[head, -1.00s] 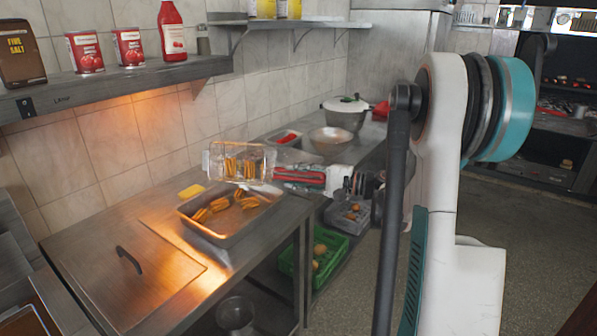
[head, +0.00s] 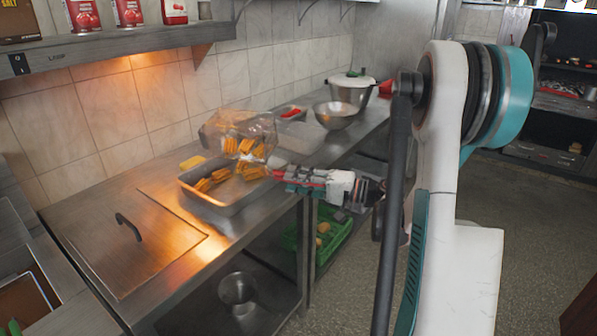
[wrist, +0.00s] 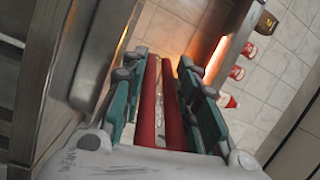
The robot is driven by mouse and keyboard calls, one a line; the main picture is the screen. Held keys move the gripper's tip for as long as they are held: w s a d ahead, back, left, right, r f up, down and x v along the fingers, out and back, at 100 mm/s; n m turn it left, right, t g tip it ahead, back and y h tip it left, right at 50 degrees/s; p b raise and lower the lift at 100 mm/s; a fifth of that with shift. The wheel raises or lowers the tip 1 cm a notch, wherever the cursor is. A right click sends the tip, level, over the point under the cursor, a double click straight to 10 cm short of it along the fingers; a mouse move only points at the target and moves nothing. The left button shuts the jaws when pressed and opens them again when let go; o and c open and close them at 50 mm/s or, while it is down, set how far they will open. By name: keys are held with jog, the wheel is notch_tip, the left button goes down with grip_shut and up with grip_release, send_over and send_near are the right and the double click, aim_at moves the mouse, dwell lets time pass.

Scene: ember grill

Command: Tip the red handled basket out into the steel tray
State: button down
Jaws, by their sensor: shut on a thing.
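The wire basket (head: 243,124) is tilted above the steel tray (head: 230,206) in the head view, with several orange-brown food pieces (head: 230,146) in it or at its mouth. More of these pieces (head: 205,184) lie in the tray. The basket's red handle (head: 279,174) runs to my gripper (head: 300,180), which is shut on it. In the wrist view the red handle (wrist: 149,105) lies between the teal fingers of my gripper (wrist: 165,100). The basket itself is hard to make out in the wrist view.
A yellow block (head: 192,162) lies behind the tray. A metal bowl (head: 335,115) and a lidded pot (head: 350,88) stand further back. The counter left of the tray holds a flat handled lid (head: 125,245). A shelf (head: 120,45) with cans overhangs the wall side. A green crate (head: 325,235) sits below.

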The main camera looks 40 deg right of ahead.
notch_tip(320, 180, down, 8)
jog(key=n, duration=0.7)
jog(key=shift+r, duration=0.2)
dwell(0.4)
